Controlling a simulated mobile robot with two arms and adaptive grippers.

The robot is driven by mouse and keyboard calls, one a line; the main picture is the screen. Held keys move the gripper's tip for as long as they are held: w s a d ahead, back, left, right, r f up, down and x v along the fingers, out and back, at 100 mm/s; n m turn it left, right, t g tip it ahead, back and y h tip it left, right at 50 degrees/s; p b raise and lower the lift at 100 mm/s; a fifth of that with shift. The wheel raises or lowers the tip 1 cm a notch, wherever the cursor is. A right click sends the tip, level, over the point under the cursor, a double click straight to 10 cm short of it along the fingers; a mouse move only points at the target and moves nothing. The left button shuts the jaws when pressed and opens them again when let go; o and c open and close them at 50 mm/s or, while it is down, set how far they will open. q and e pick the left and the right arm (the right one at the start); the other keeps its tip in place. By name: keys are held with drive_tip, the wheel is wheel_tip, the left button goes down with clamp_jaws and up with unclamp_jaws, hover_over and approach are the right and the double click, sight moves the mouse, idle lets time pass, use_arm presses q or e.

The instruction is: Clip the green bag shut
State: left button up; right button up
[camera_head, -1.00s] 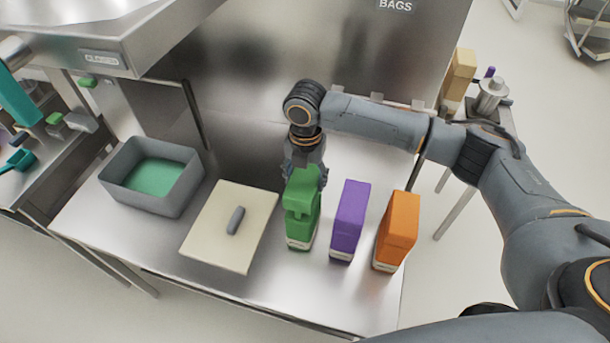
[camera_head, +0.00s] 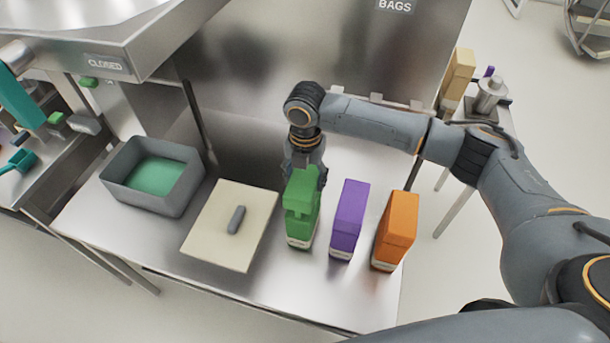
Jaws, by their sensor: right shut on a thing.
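The green bag (camera_head: 301,225) stands upright on the steel table, at the left of a row of bags. Its top looks stepped, with a narrower green part; I cannot tell whether that part is a clip or the folded bag top. My right gripper (camera_head: 306,176) comes down from above and behind at the bag's top. It is shut on the bag there, with the fingertips partly hidden behind the green top. My left gripper is not in view.
A purple bag (camera_head: 347,220) and an orange bag (camera_head: 395,232) stand to the right. A pale board (camera_head: 212,245) with a grey piece (camera_head: 236,219) lies left of the green bag. A grey bin (camera_head: 140,188) with a green inside stands further left. Small green pieces (camera_head: 56,119) lie at the far left.

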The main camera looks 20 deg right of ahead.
drive_tip(key=shift+f+b, duration=0.55)
drive_tip(key=shift+f, duration=1.3)
idle(0.6)
drive_tip(key=shift+p, duration=0.4)
idle(0.4)
idle(0.3)
drive_tip(key=o, duration=1.2)
drive_tip(key=shift+o, duration=0.3)
drive_tip(key=shift+o, duration=1.1)
drive_tip(key=shift+f, duration=0.1)
